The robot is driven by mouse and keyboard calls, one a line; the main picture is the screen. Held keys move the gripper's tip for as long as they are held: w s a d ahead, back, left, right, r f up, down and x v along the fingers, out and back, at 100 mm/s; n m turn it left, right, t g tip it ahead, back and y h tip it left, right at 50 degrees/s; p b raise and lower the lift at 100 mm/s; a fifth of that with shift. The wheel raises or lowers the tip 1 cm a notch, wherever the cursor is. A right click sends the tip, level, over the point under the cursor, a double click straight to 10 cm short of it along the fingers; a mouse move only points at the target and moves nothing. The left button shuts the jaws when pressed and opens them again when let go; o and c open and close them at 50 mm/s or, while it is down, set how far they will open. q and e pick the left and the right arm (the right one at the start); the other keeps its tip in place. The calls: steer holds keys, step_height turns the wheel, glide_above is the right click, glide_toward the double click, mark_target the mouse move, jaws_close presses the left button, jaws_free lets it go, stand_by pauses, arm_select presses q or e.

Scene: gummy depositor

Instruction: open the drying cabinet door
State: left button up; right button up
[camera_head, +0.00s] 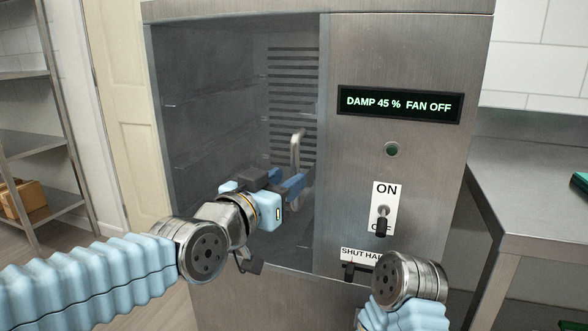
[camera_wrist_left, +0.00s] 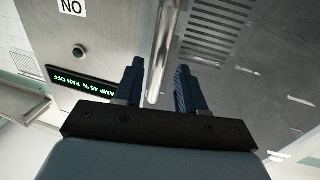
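The drying cabinet's glass door (camera_head: 215,120) fills the left of the steel cabinet front and looks shut. Its upright metal handle (camera_head: 297,150) stands near the door's right edge; it also shows in the left wrist view (camera_wrist_left: 160,50). My left gripper (camera_head: 292,186) is at the lower part of the handle. In the left wrist view its two dark blue fingers (camera_wrist_left: 158,72) are apart, one on each side of the handle, with gaps visible. My right wrist shows low at the right, in front of the cabinet; no right fingers are visible.
The panel right of the door has a display (camera_head: 400,104) reading DAMP 45 % FAN OFF, a lamp (camera_head: 392,149) and a toggle switch (camera_head: 383,220). A partly covered SHUT label (camera_head: 357,255) sits below. A steel table (camera_head: 535,160) stands right; shelving (camera_head: 35,145) stands left.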

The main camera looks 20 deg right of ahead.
mark_target(295, 202)
arm_select(q)
steer(key=shift+p+x, duration=0.3)
steer(key=shift+x, duration=1.7)
jaws_close()
